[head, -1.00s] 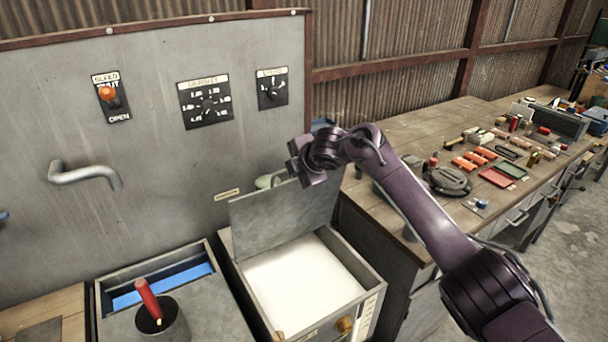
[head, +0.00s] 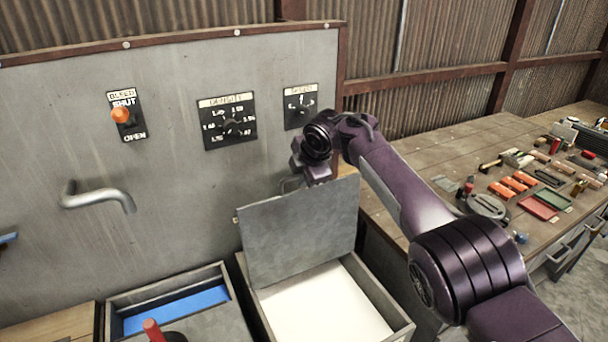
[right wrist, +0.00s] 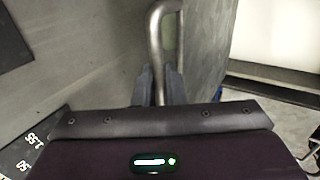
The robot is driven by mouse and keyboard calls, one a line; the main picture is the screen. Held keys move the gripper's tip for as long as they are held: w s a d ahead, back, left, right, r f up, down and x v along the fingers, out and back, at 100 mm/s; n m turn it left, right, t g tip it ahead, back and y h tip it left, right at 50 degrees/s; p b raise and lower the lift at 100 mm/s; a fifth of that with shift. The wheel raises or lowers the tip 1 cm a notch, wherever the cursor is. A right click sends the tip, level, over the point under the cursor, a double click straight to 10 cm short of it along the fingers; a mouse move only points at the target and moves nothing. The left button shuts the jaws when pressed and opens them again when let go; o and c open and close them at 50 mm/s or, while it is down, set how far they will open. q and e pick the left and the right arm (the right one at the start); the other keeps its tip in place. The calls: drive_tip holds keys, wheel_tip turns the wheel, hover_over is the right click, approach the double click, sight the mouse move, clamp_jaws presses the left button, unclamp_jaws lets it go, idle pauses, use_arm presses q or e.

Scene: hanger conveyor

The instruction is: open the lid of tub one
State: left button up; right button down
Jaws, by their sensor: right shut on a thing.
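A grey metal tub (head: 378,288) stands below the panel, with a white surface inside it. Its grey lid (head: 300,232) is raised, steeply tilted up, with its top edge near the panel. My right gripper (head: 318,178) is at the lid's top edge. In the right wrist view, the right gripper (right wrist: 160,85) is shut on a bent metal handle (right wrist: 155,35), with the lid (right wrist: 205,45) beside it. The head view hides most of the handle behind the gripper. My left gripper is not in view.
A second tub (head: 165,300) with a blue inside stands to the left, a red handle in front of it. The panel carries a bent pipe (head: 98,197), a bleed switch (head: 126,116) and two dials. A wooden bench (head: 430,150) with small items lies to the right.

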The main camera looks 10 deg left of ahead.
drive_tip(key=shift+s+f, duration=0.15)
drive_tip(key=shift+f, duration=0.3)
drive_tip(key=c, duration=1.6)
unclamp_jaws()
drive_tip(key=shift+o, duration=0.2)
drive_tip(key=shift+d+r+b, duration=0.15)
drive_tip(key=shift+r+b, duration=0.2)
drive_tip(key=shift+r, duration=0.1)
drive_tip(key=b+v, duration=0.3)
drive_tip(key=v, duration=0.4)
drive_tip(key=shift+r, duration=0.2)
